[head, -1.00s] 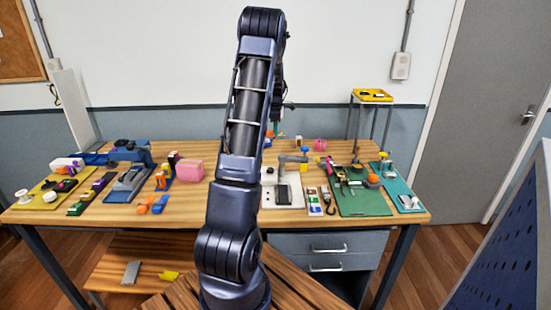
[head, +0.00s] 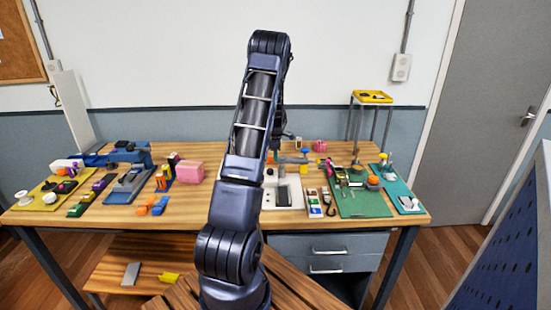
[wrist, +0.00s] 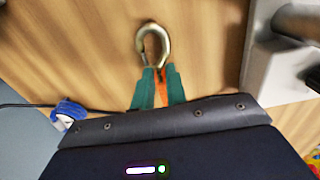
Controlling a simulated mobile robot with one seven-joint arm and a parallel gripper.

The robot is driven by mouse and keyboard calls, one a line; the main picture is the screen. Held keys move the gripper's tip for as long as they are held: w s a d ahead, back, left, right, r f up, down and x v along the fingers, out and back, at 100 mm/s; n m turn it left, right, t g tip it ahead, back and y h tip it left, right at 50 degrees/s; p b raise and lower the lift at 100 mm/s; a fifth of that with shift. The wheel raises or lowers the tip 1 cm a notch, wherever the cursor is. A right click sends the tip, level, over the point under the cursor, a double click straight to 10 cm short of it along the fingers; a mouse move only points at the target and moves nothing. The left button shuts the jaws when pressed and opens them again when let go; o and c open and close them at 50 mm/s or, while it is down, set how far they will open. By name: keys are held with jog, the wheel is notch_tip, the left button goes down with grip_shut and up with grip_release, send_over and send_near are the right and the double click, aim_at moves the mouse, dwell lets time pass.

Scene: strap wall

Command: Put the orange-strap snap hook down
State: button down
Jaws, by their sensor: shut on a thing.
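My gripper (wrist: 157,84) shows in the wrist view with its two green fingers shut on the orange strap (wrist: 163,92) of the snap hook. The steel hook (wrist: 140,44) is an open-looking loop that sticks out past the fingertips. Wood-grain tabletop lies behind it in the picture. I cannot tell whether the hook touches the wood. In the head view my arm hides most of the gripper and the hook, which are toward the back of the workbench (head: 330,222).
In the wrist view a grey-white fixture (wrist: 275,75) stands to the right and a blue-and-white item (wrist: 68,112) with a black cord lies left. On the bench, a pink box (head: 189,172) is left of my arm; a green mat (head: 362,205) with tools is right.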

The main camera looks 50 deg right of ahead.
jog(key=shift+f, duration=0.25)
jog(key=shift+f, duration=0.15)
jog(key=c, duration=1.4)
grip_release()
notch_tip(320, 180, up, 12)
jog(key=shift+r, duration=0.2)
